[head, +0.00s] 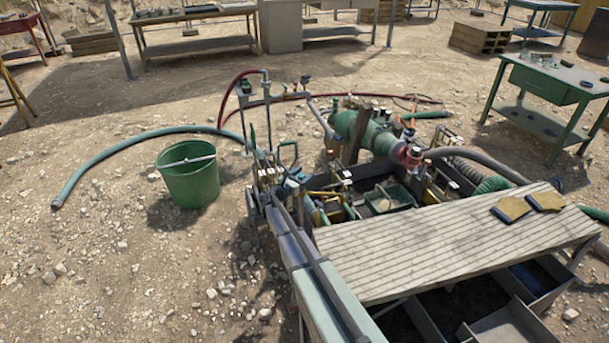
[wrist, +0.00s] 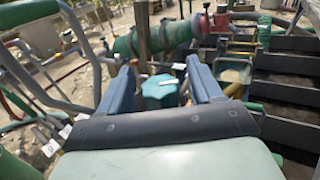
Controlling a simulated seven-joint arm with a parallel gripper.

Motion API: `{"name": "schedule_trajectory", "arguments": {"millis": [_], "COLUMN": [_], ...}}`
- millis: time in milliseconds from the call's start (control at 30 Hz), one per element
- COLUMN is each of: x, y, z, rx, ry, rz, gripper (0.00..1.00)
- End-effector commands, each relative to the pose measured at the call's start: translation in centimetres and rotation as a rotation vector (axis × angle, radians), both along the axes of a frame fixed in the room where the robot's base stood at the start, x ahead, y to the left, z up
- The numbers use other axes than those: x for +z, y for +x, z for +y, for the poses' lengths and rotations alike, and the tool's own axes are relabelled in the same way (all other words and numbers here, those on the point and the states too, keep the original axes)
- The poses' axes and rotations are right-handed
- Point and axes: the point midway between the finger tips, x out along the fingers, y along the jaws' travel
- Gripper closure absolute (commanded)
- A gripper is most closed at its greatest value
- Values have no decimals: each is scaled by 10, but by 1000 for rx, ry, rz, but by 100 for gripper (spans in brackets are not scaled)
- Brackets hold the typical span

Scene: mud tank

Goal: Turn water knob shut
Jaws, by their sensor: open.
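A teal, faceted knob (wrist: 160,91) shows in the wrist view, between and beyond the two blue-grey fingers of my gripper (wrist: 161,74). It appears to be the water knob. The fingers are apart, one on each side of the knob in the picture. I cannot tell whether either finger touches it. The knob's lower part and stem are hidden behind the gripper body. In the head view my arm reaches up from the bottom centre into the cluttered valve area, where the gripper tip and the knob are too small to tell apart.
A green tank (head: 367,134) with a red fitting (head: 409,153) lies beyond the valves. A wooden plank table (head: 440,240) stands at right, and a green bucket (head: 190,178) at left. Hoses and upright pipes crowd the valve area. Open gravel ground lies left of the bucket.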

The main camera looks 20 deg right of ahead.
Motion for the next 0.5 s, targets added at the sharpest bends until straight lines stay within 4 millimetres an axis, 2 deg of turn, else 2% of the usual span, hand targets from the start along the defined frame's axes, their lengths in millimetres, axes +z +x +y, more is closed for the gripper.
{"name": "schedule_trajectory", "arguments": {"millis": [133,433,500], "x": [0,0,0], "y": [4,4,4], "z": [-7,-9,-8], "rx": [0,0,0], "ry": [0,0,0], "rz": [0,0,0], "gripper": [35,35,40]}}
